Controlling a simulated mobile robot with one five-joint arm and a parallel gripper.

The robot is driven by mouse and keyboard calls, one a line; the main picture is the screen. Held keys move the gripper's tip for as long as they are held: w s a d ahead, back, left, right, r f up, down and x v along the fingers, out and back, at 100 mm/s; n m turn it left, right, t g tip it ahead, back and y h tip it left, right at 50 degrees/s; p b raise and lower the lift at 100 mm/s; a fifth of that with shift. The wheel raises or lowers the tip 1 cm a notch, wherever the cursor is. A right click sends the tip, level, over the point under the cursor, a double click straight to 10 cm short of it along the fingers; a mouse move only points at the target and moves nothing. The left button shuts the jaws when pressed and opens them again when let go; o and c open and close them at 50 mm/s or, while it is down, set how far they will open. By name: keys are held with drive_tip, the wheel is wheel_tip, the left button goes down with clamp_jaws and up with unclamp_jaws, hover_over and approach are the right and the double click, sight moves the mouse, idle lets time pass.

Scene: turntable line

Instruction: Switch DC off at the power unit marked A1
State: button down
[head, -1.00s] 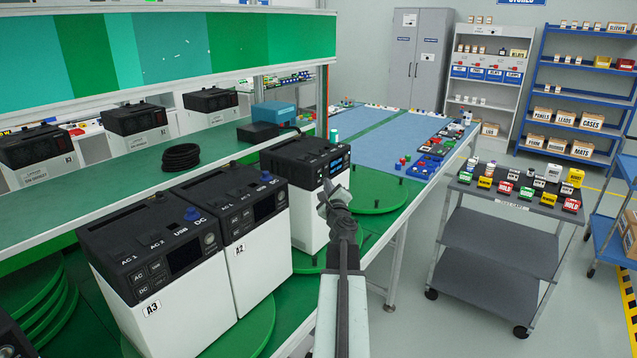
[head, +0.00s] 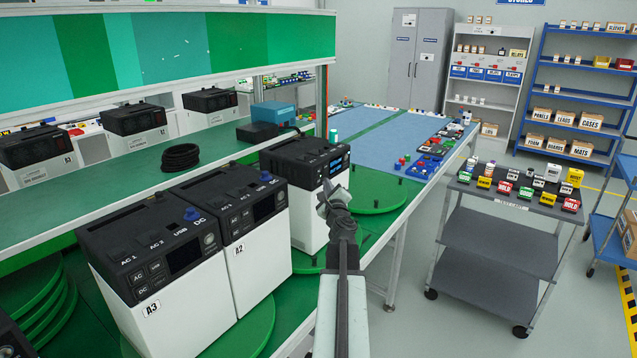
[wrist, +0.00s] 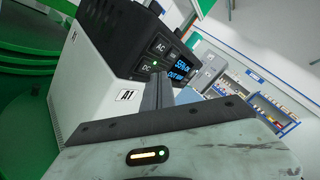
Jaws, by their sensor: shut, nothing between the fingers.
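The power unit A1 (head: 306,190) is a white box with a black top and a lit blue display. It stands on a green turntable at the centre in the head view. In the wrist view the A1 label (wrist: 126,96) shows on its white side. The AC button (wrist: 161,48) and the DC button (wrist: 148,69) are on its black panel, with a small green light beside DC. The display (wrist: 180,68) has blue text, partly readable. My gripper (wrist: 158,92) is shut and empty, its tips just in front of the panel near the DC button. Whether they touch cannot be told.
Units A2 (head: 256,255) and A3 (head: 170,305) stand to the left on turntables. A black cable coil (head: 181,157) lies on the green shelf behind. A grey cart (head: 500,242) with small coloured boxes stands at the right, with open floor before it.

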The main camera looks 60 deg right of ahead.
drive_tip(key=shift+w, duration=0.1)
drive_tip(key=shift+w, duration=0.3)
drive_tip(key=shift+w, duration=0.35)
idle(0.7)
drive_tip(key=shift+s, duration=0.75)
drive_tip(key=shift+s, duration=0.1)
drive_tip(key=s, duration=0.4)
drive_tip(key=shift+s, duration=0.4)
drive_tip(key=shift+a, duration=0.1)
idle(0.5)
